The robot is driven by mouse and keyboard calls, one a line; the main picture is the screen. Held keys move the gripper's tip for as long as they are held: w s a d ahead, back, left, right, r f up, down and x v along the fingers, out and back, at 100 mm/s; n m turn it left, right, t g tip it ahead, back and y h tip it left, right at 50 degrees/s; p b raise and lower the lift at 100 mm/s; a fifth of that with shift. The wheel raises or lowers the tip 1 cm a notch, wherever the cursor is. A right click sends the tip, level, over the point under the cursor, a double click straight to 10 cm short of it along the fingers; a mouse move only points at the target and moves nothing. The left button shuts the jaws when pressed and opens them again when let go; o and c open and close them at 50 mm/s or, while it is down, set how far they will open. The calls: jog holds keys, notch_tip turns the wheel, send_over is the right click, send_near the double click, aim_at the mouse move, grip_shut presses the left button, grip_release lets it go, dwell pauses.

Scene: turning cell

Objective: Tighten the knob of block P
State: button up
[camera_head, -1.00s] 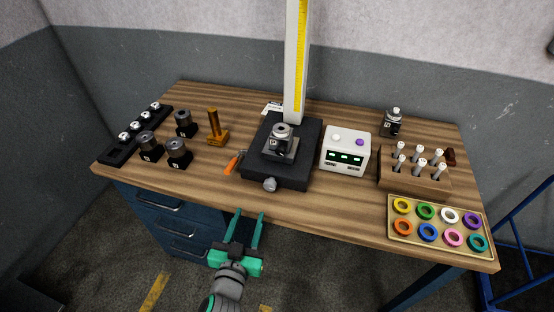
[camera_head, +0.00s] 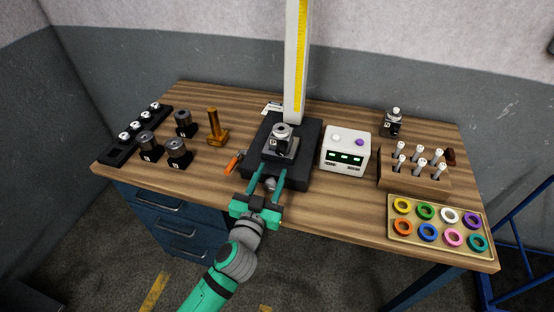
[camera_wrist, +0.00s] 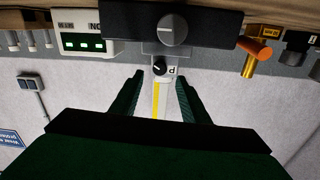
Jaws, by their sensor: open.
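Block P (camera_head: 281,146) is a small grey block with a round top, sitting on the black base (camera_head: 303,165) of the stand. In the wrist view block P (camera_wrist: 172,70) shows upside down, with a black knob (camera_wrist: 159,68) beside its letter. A larger grey round knob (camera_head: 270,184) is on the base's front face, and it also shows in the wrist view (camera_wrist: 173,28). My gripper (camera_head: 271,172) is open and empty before the base. In the wrist view block P's knob appears between the fingertips (camera_wrist: 159,78); contact is not visible.
A white column (camera_head: 296,60) with a yellow scale rises behind block P. A white box with green displays (camera_head: 345,150) stands close on the right. An orange-handled tool (camera_head: 233,163) and a brass post (camera_head: 214,128) are on the left.

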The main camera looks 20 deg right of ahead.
aim_at(279, 154)
jog(key=shift+x, duration=3.2)
grip_shut()
